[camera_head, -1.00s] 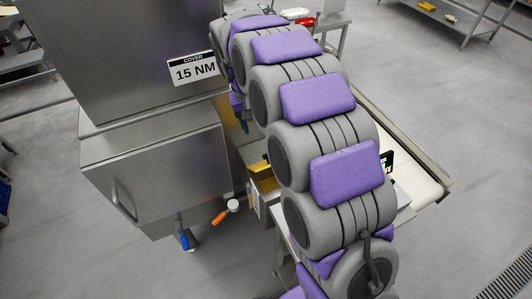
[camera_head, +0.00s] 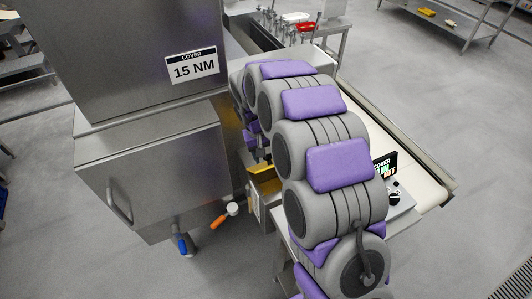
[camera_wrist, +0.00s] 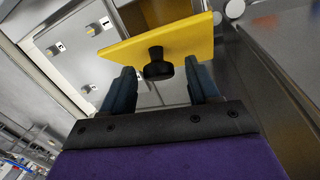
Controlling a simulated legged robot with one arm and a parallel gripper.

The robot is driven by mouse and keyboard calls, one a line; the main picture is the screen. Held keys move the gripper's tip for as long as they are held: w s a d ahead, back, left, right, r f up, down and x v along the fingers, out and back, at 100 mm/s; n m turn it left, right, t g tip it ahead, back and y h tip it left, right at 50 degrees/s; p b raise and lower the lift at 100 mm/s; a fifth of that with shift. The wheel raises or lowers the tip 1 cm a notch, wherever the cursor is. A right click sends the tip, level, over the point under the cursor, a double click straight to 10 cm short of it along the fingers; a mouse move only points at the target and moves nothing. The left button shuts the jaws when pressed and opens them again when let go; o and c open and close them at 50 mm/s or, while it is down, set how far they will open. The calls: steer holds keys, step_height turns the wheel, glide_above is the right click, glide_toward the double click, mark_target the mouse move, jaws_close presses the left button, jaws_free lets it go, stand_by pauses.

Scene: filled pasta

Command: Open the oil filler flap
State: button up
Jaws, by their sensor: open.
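A yellow flap (camera_wrist: 185,38) with a black round knob (camera_wrist: 158,68) fills the upper middle of the wrist view. My gripper (camera_wrist: 164,84) is open, with one dark finger on each side of the knob; I cannot tell whether either touches it. In the head view, a yellow panel (camera_head: 263,171), seemingly the same flap, shows beside the steel machine, left of my arm. My gripper is mostly hidden behind my arm there. An open-looking dark recess (camera_wrist: 165,12) lies behind the flap in the wrist view.
The steel machine (camera_head: 150,165) with a "15 NM" cover label (camera_head: 192,67) stands at left. Orange (camera_head: 219,222) and blue (camera_head: 183,246) handles stick out low. A conveyor (camera_head: 425,178) and small display (camera_head: 384,167) lie right of my arm.

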jaws_close()
stand_by(0.6)
